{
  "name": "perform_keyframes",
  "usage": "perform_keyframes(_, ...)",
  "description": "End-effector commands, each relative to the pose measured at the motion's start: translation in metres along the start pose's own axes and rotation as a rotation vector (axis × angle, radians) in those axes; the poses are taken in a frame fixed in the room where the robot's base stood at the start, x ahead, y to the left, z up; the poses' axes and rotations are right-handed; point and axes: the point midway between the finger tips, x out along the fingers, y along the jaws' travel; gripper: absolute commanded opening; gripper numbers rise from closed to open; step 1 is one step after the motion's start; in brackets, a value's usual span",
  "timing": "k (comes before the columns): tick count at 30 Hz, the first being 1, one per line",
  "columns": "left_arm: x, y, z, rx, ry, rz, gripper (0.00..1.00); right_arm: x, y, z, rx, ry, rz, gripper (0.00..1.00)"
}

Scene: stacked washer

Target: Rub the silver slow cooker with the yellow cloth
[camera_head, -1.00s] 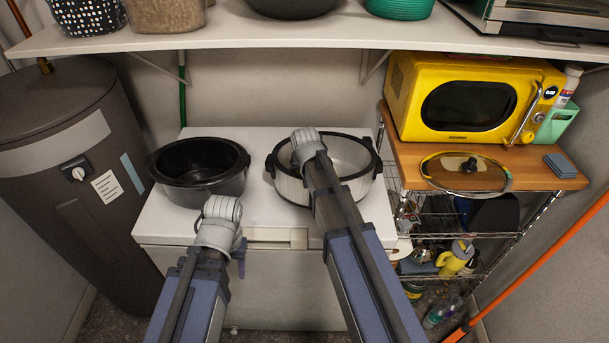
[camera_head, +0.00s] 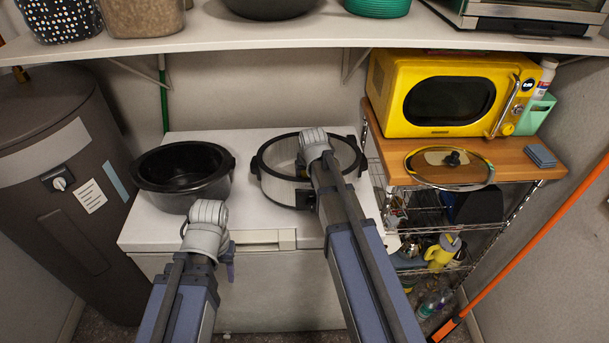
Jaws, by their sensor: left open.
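The silver slow cooker (camera_head: 284,188) has a dark rim and dark handles and stands on the white appliance top. It looks open, without a lid. My left gripper (camera_head: 230,264) shows only as a small part beside the left wrist, open, low in front of the white appliance and apart from the cooker. My right arm passes across the right part of the cooker, its wrist over the opening. The right gripper's fingers are hidden behind it. I see no yellow cloth.
A black slow cooker pot (camera_head: 183,180) stands left of the silver one on the white appliance (camera_head: 262,218). A glass lid (camera_head: 425,178) and blue cloth or sponge (camera_head: 540,156) lie on the wooden shelf under a yellow microwave (camera_head: 440,97). A white shelf (camera_head: 250,40) hangs overhead.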

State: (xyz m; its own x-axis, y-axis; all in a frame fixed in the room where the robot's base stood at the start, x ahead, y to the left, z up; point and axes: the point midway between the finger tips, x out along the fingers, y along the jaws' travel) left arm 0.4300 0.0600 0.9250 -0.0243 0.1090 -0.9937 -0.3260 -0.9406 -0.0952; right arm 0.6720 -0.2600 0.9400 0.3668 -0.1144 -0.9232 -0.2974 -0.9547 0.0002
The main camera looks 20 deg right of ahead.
Motion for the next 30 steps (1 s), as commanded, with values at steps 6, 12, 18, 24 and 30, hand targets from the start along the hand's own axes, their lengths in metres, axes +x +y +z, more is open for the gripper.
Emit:
perform_keyframes(6, 0.001, 0.000, 0.000, 0.000, 0.000, 0.000, 0.50, 0.001, 0.016, 0.000, 0.000, 0.000, 0.002, 0.34)
perform_keyframes(12, -0.002, 0.000, 0.000, 0.000, 0.000, 0.000, 0.50, -0.002, 0.017, -0.001, 0.000, 0.000, 0.002, 0.34)
perform_keyframes(18, -0.001, 0.000, 0.000, 0.000, 0.000, 0.000, 0.50, 0.000, 0.014, -0.001, -0.001, 0.000, 0.001, 0.34)
perform_keyframes(24, 0.001, 0.000, 0.000, 0.000, 0.000, 0.000, 0.50, 0.001, 0.000, 0.000, -0.002, 0.000, 0.000, 0.34)
perform_keyframes(30, 0.002, 0.000, 0.000, 0.000, 0.000, 0.000, 0.50, 0.002, -0.018, 0.001, -0.002, 0.000, -0.001, 0.34)
